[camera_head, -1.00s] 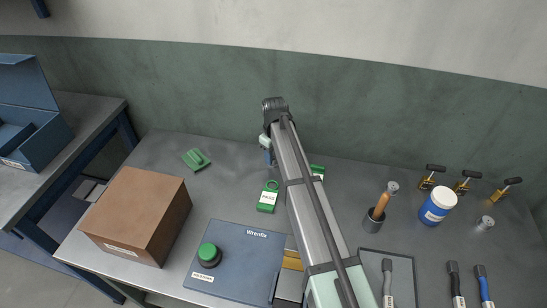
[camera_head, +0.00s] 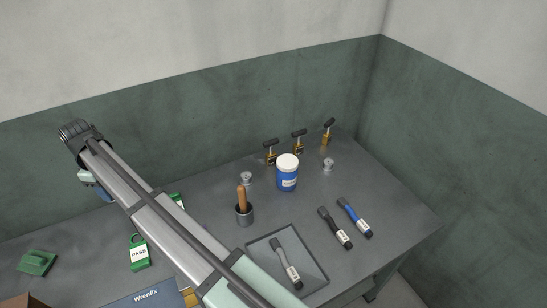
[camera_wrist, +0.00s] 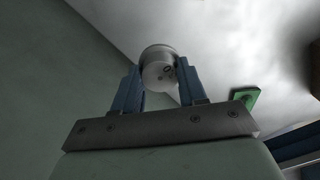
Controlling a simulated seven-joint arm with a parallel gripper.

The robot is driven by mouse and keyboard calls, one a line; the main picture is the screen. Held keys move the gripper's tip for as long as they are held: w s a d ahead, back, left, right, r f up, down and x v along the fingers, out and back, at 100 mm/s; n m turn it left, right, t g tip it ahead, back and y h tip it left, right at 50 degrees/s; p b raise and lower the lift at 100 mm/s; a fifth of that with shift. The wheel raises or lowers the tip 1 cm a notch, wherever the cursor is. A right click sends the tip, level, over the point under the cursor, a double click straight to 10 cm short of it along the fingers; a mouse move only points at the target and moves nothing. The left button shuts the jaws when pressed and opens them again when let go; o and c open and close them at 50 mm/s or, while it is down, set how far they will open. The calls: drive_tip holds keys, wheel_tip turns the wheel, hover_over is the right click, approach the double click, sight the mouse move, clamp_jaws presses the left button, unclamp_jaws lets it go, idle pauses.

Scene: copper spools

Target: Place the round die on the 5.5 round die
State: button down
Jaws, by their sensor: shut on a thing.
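My gripper (camera_wrist: 158,72) has its two blue fingers closed on a round silver die (camera_wrist: 160,76). A dark mark shows on the face of the die, too small to read. In the head view my gripper (camera_head: 88,180) is at the far left, mostly behind my arm, and the held die cannot be made out there. Two small silver round pieces stand on the table, one (camera_head: 247,178) behind the wooden-handled tool and one (camera_head: 328,165) right of the blue jar. I cannot tell which is the 5.5 round die.
A blue jar with white lid (camera_head: 287,175), toggle clamps (camera_head: 299,138) and a cup with a wooden handle (camera_head: 243,212) stand near the back. A tray (camera_head: 312,262) holds a grey-handled tool. More handled tools (camera_head: 353,218) lie right.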

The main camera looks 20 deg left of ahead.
wheel_tip(320, 180, up, 8)
drive_tip(key=shift+f, duration=0.15)
drive_tip(key=w+d+m, duration=0.4)
drive_tip(key=w+d, duration=0.7)
drive_tip(key=w, duration=0.5)
drive_tip(key=m, duration=1.3)
hover_over(329, 161)
wheel_tip(329, 161, down, 4)
drive_tip(key=shift+s+f, duration=0.1)
drive_tip(key=shift+f, duration=5.4)
drive_tip(key=shift+f, duration=0.15)
